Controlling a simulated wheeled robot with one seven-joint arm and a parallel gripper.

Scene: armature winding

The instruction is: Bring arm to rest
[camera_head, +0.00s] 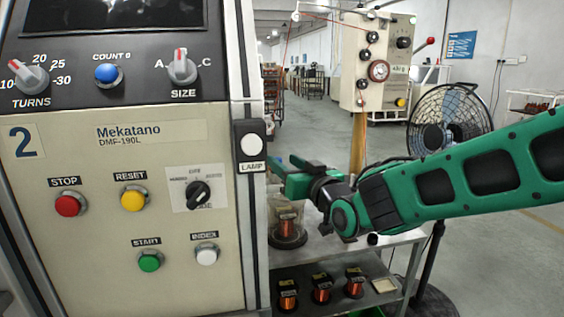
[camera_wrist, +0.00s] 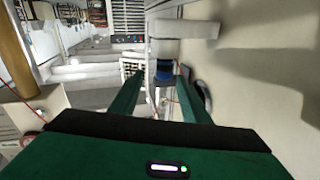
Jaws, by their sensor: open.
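My green arm reaches in from the right in the head view. My gripper (camera_head: 290,172) is beside the right edge of the winding machine's panel (camera_head: 120,225), close to the lamp (camera_head: 251,145), over the shelf unit. In the wrist view my gripper (camera_wrist: 160,84) has its two green fingers apart, with nothing held between them. A dark blue-black part (camera_wrist: 164,68) shows beyond the fingertips. Part of the gripper's front in the head view is hidden by the panel's edge.
A standing fan (camera_head: 450,120) is behind my arm.

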